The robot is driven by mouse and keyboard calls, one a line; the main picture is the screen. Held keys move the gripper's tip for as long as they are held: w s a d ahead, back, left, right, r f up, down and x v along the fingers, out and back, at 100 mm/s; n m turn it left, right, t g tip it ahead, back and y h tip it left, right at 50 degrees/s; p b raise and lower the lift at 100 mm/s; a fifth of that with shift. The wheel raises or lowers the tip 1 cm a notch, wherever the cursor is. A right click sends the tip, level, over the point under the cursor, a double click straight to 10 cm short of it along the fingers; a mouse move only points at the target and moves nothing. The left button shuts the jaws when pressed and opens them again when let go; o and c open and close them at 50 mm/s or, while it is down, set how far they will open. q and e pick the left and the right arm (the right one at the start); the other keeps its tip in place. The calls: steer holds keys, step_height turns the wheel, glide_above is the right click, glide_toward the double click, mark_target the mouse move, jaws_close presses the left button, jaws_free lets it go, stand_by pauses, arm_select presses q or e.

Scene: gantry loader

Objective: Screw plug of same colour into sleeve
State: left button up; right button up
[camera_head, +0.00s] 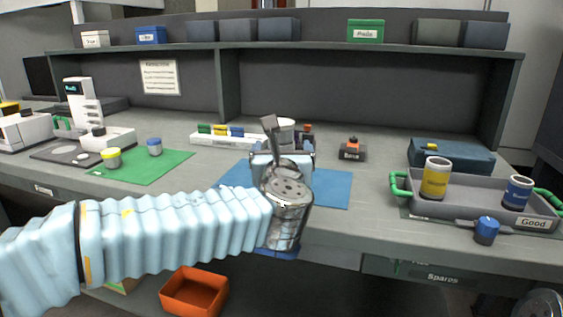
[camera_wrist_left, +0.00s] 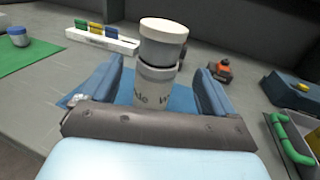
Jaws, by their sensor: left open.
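A white sleeve (camera_wrist_left: 155,84) with dark lettering stands upright on a blue mat (camera_wrist_left: 183,99). A white-topped grey plug (camera_wrist_left: 163,40) sits on its upper end; how far it is screwed in cannot be told. My left gripper (camera_head: 283,152) is open, with one finger on each side of the sleeve in the left wrist view; contact cannot be told. In the head view the gripper hides most of the sleeve. A yellow sleeve (camera_head: 436,180) and a blue sleeve (camera_head: 517,193) stand in the grey tray marked Good. A blue plug (camera_head: 487,230) is at the tray's front.
The grey tray (camera_head: 458,212) has green handles. A green mat (camera_head: 160,170) at left holds small yellow (camera_head: 111,158) and blue-topped (camera_head: 154,147) pieces. A white rack (camera_head: 222,141) and a dark box with an orange knob (camera_head: 352,150) stand behind. An orange bin (camera_head: 194,293) is below the bench.

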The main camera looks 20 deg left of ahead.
arm_select(q)
steer(key=shift+x, duration=0.95)
steer(key=x, duration=0.3)
steer(key=p+x, duration=0.1)
steer(key=x, duration=0.1)
steer(key=shift+a+f, duration=0.15)
steer(key=shift+f, duration=0.15)
steer(key=c, duration=1.3)
steer(key=shift+r, duration=0.1)
steer(key=shift+c, duration=1.1)
steer(key=shift+r, duration=0.1)
